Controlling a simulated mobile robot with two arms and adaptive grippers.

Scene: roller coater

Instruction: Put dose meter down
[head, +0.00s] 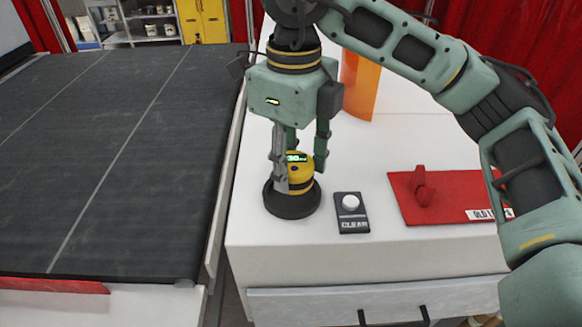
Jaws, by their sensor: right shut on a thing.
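The dose meter (301,174) is a small yellow device with a lit display showing a number that seems to start with 30. It stands upright on or in a round black base (292,203) near the left front edge of the white cabinet top. My right gripper (298,165) comes down from above with one finger on each side of the meter, shut on it. One finger hides part of its front. I cannot tell whether the meter touches the base or hovers just above it. My left gripper is not in view.
A small black panel (351,222) with a white button, labelled CLEAR, lies right of the base. Further right is a red plate (450,193) with a red knob or handle. An orange curved sheet (360,87) stands behind. A wide dark conveyor belt (110,150) runs along the left.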

